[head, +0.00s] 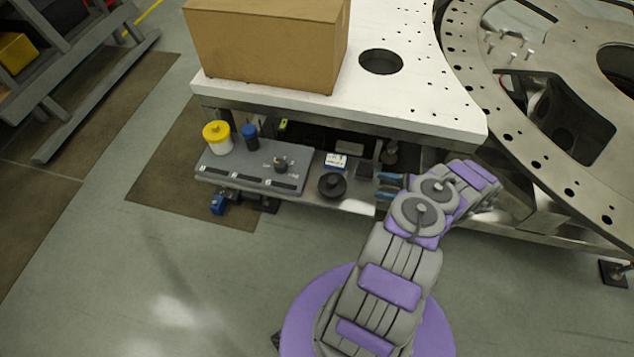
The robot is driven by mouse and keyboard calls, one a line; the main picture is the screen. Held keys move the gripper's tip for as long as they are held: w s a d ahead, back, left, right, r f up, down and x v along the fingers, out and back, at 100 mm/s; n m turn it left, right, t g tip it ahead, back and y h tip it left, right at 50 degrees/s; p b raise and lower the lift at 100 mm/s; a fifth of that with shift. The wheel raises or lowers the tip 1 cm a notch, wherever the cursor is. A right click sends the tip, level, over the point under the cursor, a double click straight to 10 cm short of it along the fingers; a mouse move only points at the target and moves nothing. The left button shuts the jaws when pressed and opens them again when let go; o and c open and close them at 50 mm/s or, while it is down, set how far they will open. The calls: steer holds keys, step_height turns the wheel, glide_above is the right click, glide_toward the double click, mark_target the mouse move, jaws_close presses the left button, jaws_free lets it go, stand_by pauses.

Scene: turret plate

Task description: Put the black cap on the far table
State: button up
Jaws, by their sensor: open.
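A round black cap (332,186) lies on the low grey shelf below the white table, near its right part. The white table (440,100) stands above and behind the shelf. I cannot tell whether it is the far table.
A cardboard box (265,45) stands on the white table beside a round hole. The large ring plate (480,75) is at right.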

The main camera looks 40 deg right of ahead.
steer(key=f, duration=0.2)
steer(key=b, duration=0.2)
glide_toward(333, 179)
steer(key=w+a, duration=0.2)
steer(key=shift+w+a+f+m, duration=0.3)
steer(key=shift+w+a+m, duration=0.05)
steer(key=shift+m, duration=0.05)
steer(key=shift+t+h, duration=0.3)
steer(key=shift+b+x, duration=0.6)
steer(key=shift+x, duration=2.55)
steer(key=shift+s+a+r, duration=0.1)
steer(key=shift+r, duration=0.05)
steer(key=shift+c, duration=0.3)
jaws_close()
steer(key=shift+r, duration=0.1)
